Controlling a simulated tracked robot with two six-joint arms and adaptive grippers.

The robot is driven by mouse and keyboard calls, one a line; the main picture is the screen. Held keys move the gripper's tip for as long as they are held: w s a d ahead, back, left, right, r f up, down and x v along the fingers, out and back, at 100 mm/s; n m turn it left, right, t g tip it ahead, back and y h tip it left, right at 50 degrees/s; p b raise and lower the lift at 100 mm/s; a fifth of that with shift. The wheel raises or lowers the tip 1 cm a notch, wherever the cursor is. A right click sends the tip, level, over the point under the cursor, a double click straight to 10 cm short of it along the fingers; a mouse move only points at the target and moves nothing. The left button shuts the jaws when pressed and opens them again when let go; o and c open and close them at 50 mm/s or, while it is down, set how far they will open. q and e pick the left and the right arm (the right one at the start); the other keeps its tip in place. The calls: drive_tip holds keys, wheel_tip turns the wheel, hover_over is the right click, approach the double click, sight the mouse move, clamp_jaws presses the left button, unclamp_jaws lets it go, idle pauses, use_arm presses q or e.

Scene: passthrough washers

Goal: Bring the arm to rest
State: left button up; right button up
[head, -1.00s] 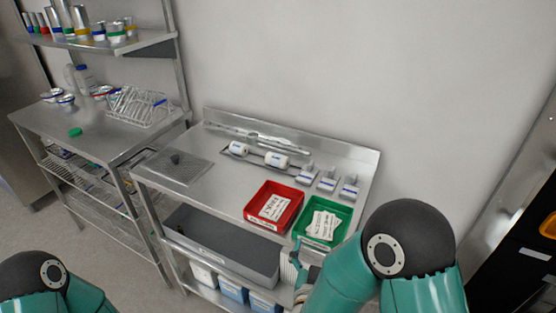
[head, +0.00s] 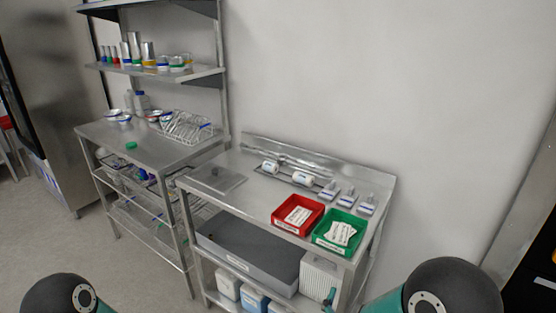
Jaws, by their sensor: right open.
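My right arm shows at the lower right, with its dark rounded joint in front.
The right table carries a red bin (head: 284,224) and a green bin (head: 350,246) with white packets, two white rolls and several small dispensers. A grey tray (head: 248,250) sits below. A second table (head: 150,149) with a wire rack stands left. Floor shows at the left.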

drive_tip(key=s+d+f+g+y, duration=0.1)
drive_tip(key=d+f+g, duration=0.25)
drive_tip(key=f, duration=0.45)
drive_tip(key=s+d+f+g+y, duration=0.15)
drive_tip(key=d+f, duration=0.25)
drive_tip(key=f, duration=0.5)
drive_tip(key=s+a+f+n+g+y, duration=0.1)
drive_tip(key=s+a+f+g+y, duration=0.3)
drive_tip(key=s+a, duration=0.2)
drive_tip(key=s+a+f+n+g+y, duration=0.2)
drive_tip(key=s+a+f+g+y, duration=0.2)
drive_tip(key=s, duration=0.6)
drive_tip(key=shift+a+f+g, duration=0.65)
drive_tip(key=shift+a+g, duration=0.05)
drive_tip(key=shift+a, duration=0.2)
